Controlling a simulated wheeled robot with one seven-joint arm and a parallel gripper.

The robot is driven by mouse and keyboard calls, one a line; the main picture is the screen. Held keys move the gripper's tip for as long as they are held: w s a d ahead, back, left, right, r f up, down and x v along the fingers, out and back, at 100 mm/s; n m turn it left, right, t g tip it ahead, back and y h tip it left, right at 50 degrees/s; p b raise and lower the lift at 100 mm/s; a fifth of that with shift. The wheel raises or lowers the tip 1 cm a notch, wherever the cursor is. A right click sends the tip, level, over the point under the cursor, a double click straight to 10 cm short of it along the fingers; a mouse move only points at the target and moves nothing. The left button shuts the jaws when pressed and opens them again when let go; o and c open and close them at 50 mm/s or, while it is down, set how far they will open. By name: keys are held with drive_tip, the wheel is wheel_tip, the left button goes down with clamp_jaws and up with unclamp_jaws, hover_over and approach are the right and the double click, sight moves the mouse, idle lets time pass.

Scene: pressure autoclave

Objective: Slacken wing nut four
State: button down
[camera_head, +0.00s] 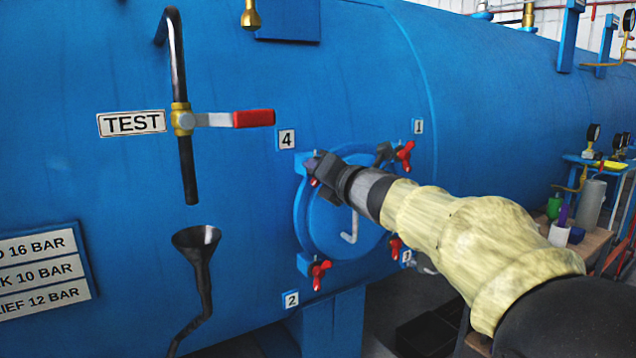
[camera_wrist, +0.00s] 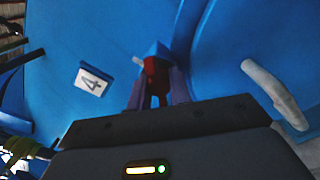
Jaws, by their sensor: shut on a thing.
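Wing nut four is red and sits at the upper left of the round blue door (camera_head: 318,222), beside the label 4 (camera_head: 287,139). In the head view only a little red of wing nut four (camera_head: 314,182) shows under my gripper (camera_head: 318,168). In the wrist view my gripper (camera_wrist: 158,92) has its two fingers on either side of the red wing nut (camera_wrist: 154,72), shut on it. The label 4 (camera_wrist: 91,81) lies to the left there. The nut's far side and its thread are hidden.
Other red wing nuts are at label 1 (camera_head: 405,154), at label 2 (camera_head: 319,274) and at the lower right (camera_head: 395,247). A grey door handle (camera_head: 350,228) is close by. A red-handled test valve (camera_head: 253,118) and a black funnel (camera_head: 196,240) are to the left.

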drive_tip(key=shift+f+n+b, duration=0.2)
drive_tip(key=shift+n+b, duration=0.25)
drive_tip(key=shift+n, duration=0.35)
drive_tip(key=c, duration=1.3)
unclamp_jaws()
drive_tip(key=shift+r, duration=0.1)
drive_tip(key=v, duration=1.7)
drive_tip(key=shift+s+d+p, duration=0.15)
drive_tip(key=shift+p, duration=0.2)
